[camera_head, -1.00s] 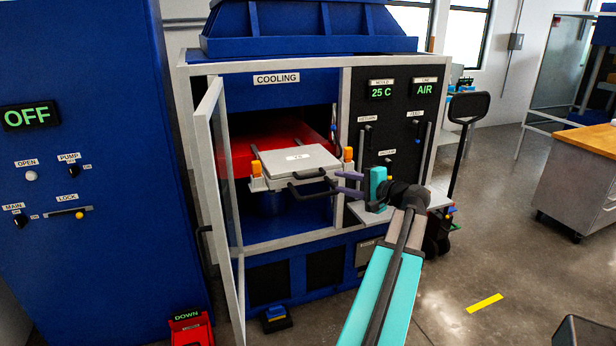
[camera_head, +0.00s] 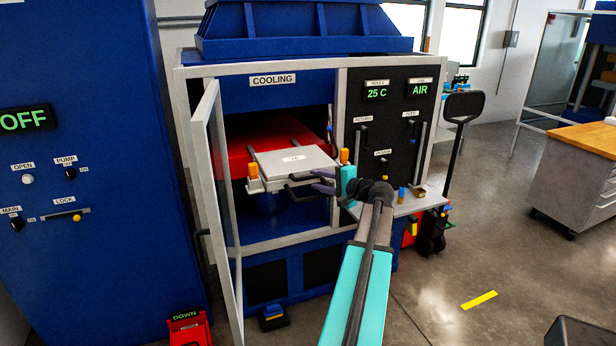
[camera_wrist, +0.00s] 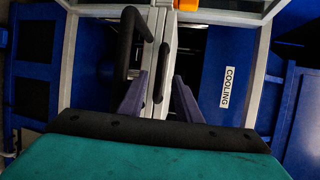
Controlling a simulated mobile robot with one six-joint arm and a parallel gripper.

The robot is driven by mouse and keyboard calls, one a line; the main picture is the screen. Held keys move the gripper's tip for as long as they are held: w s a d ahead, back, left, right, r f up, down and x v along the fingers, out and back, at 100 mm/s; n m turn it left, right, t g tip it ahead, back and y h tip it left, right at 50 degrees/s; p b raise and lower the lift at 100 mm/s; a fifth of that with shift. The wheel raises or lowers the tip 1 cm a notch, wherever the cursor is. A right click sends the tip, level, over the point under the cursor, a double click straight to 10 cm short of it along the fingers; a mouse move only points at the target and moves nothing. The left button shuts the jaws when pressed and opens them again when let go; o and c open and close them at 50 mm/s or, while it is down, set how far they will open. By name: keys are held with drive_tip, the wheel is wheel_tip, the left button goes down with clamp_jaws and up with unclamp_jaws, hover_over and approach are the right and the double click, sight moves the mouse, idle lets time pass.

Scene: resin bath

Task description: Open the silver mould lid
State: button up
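The silver mould lid (camera_head: 277,165) lies flat and closed on the mould in the open bay of the cooling machine, with its front edge toward me. Black bar handles (camera_head: 299,191) stick out at the mould's front. The wrist view shows a larger handle (camera_wrist: 126,42) at left and a smaller one (camera_wrist: 161,73) by the lid edge. My gripper (camera_head: 314,181) is just right of the handles, at about their height. In the wrist view, its purple fingers (camera_wrist: 158,84) are spread, with the smaller handle's end between or just beyond the tips. Contact cannot be told.
The machine's glass door (camera_head: 214,200) stands open at left. Orange-topped clamps (camera_head: 344,156) flank the mould. A red surface (camera_head: 240,150) lies behind it. A small shelf (camera_head: 400,208) with little items is right of my gripper. Floor at right is clear around the yellow strip (camera_head: 479,300).

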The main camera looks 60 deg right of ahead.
sight(310, 178)
drive_tip(key=shift+p+x, duration=0.5)
drive_tip(key=shift+x, duration=2)
clamp_jaws()
